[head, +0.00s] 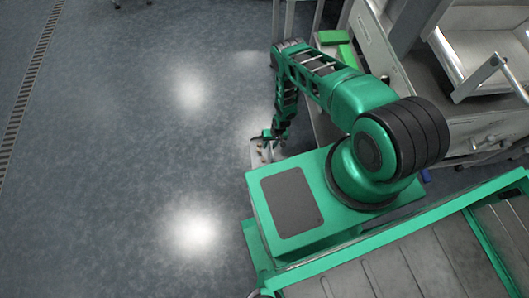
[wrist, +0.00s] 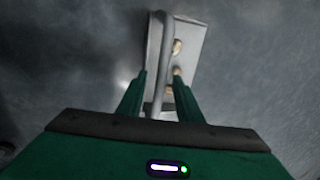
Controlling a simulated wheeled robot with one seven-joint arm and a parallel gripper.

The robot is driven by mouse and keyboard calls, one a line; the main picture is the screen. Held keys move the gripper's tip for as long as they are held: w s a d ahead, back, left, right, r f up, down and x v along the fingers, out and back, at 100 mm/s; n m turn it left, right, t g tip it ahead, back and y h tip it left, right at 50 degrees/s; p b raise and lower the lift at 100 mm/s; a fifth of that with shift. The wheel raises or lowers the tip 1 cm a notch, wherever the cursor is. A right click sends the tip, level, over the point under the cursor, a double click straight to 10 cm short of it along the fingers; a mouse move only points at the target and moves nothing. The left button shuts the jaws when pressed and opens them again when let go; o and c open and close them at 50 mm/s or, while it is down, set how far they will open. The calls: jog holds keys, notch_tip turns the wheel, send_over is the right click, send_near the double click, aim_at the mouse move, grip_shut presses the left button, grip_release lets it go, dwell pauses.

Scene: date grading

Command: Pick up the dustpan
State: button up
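The dustpan (wrist: 190,38) is a pale grey metal pan with a raised bar-like handle (wrist: 160,62) along one side. A few small tan pieces lie in it. In the wrist view the handle runs between the two green fingers of my gripper (wrist: 159,76). The fingers are apart, with a gap beside the handle. I cannot tell how far above or below the fingertips the handle lies. In the head view my gripper (head: 272,137) points down at the floor, and the dustpan (head: 259,155) shows just beside my base, partly hidden by the gripper and base.
The grey floor (head: 120,150) to the left is wide and clear, with a drain strip (head: 28,85) at the far left. Grey cabinets (head: 375,45) stand close on the right of my arm. A green object (head: 334,38) lies near them.

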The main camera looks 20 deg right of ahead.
jog(key=shift+f, duration=0.15)
grip_shut()
dwell(1.4)
